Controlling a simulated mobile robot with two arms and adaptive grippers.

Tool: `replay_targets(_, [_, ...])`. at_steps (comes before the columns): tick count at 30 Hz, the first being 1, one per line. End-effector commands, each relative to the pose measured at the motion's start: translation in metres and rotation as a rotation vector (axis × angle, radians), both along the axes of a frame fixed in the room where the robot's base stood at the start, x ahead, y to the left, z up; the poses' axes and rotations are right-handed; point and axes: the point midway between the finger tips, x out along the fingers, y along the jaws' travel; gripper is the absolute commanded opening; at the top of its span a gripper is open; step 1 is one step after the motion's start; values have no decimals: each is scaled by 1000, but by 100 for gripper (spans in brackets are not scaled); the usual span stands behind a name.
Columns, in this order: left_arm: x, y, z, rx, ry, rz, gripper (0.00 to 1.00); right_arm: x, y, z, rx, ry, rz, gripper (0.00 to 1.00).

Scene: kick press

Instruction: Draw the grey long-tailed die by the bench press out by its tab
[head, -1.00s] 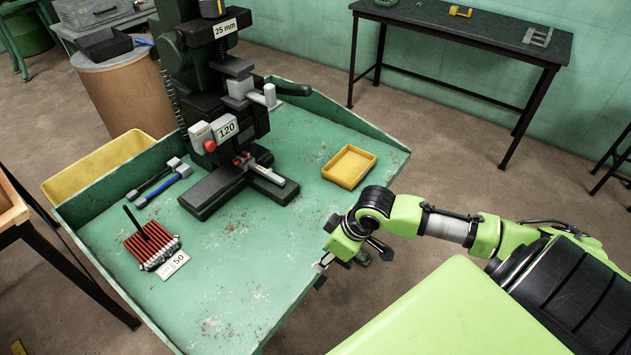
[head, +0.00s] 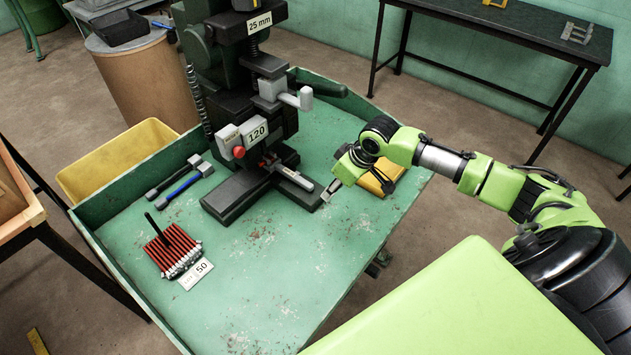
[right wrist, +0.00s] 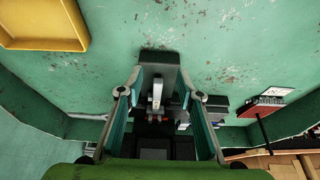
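The grey long-tailed die (head: 294,178) lies in the bench press (head: 262,140), its light grey tail sticking out along the dark press base toward the front right. In the right wrist view the tail (right wrist: 157,92) shows end-on between my fingers, apart from both. My right gripper (head: 330,191) reaches in from the right, just beyond the tail's free end. Its fingers (right wrist: 160,82) are spread and hold nothing. The die's inner end is hidden in the press. My left gripper is not in view.
A yellow tray (head: 378,184) sits partly behind my right gripper. A red-slotted rack (head: 172,248) with a "50" card (head: 196,273) stands at left. Two tools, one with a blue handle (head: 186,185), lie left of the press. The bench's front is clear.

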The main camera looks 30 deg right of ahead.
Motion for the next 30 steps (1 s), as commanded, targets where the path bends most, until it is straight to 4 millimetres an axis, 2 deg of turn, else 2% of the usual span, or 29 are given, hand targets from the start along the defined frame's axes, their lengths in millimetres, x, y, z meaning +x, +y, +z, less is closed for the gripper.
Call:
replay_targets(1, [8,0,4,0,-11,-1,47,12,5,3,4,-3,-2,33])
replay_targets(4, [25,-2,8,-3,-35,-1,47,30,12,3,3,-2,0,33])
replay_targets(8, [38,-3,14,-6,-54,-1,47,54,20,3,3,-1,0,33])
replay_targets(12, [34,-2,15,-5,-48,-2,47,60,22,-23,0,4,-1,33])
replay_targets(18, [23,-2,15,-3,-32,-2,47,67,23,-42,-1,3,-1,33])
replay_targets(29, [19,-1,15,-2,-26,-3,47,69,24,-47,-1,1,0,33])
replay_targets(30, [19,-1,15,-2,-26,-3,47,69,24,-47,-1,1,0,31])
